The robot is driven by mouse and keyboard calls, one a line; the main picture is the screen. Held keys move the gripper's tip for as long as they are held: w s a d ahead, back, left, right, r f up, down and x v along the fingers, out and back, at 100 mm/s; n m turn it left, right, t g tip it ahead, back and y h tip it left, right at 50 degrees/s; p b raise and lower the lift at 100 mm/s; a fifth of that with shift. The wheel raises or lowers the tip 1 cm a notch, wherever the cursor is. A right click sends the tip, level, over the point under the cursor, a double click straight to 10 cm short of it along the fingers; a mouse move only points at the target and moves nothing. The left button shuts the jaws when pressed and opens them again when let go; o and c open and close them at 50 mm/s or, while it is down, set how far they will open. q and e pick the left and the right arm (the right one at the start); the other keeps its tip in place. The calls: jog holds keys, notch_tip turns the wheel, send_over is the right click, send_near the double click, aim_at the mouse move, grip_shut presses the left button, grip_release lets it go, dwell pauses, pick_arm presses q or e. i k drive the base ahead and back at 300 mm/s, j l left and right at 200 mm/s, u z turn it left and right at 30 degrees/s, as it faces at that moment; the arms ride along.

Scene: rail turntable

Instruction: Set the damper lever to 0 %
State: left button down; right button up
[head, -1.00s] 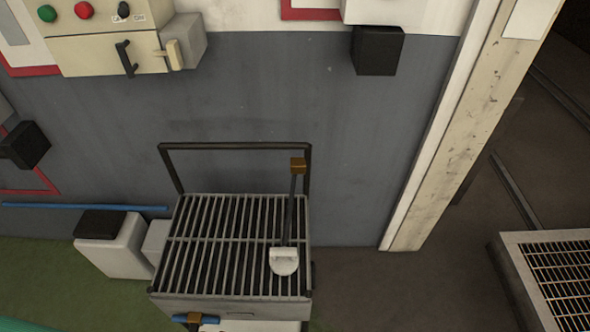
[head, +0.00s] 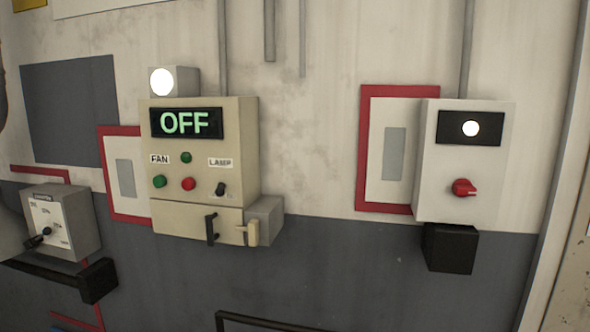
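A grey box (head: 72,222) with a white scale plate hangs on the wall at the far left of the head view. Its printed marks are too small to read surely. A short black lever with a knob (head: 46,231) shows on the plate and seems to point up and right. I cannot read its setting. A pale grey rounded shape (head: 12,236) at the left edge covers part of the box's left side. I cannot tell whether it is part of my arm. No gripper fingers can be made out.
A beige panel (head: 245,150) with a lit OFF display, buttons and a lamp switch hangs in the middle. A grey box (head: 494,150) with a red knob (head: 464,187) is at right. A dark bar and black block (head: 98,281) sit under the scale box.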

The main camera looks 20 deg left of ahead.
aim_at(31, 242)
jog(key=u, duration=2.15)
jog(key=i+j+z, duration=0.1)
jog(key=i+j, duration=0.25)
jog(key=i+j+z, duration=0.1)
jog(key=i+j, duration=0.2)
jog(key=j, duration=0.15)
jog(key=i+j+z, duration=0.1)
jog(key=i+j, duration=0.2)
jog(key=j, duration=0.15)
jog(key=i+j+z, duration=0.1)
jog(key=i+j, duration=0.2)
jog(key=j, duration=0.15)
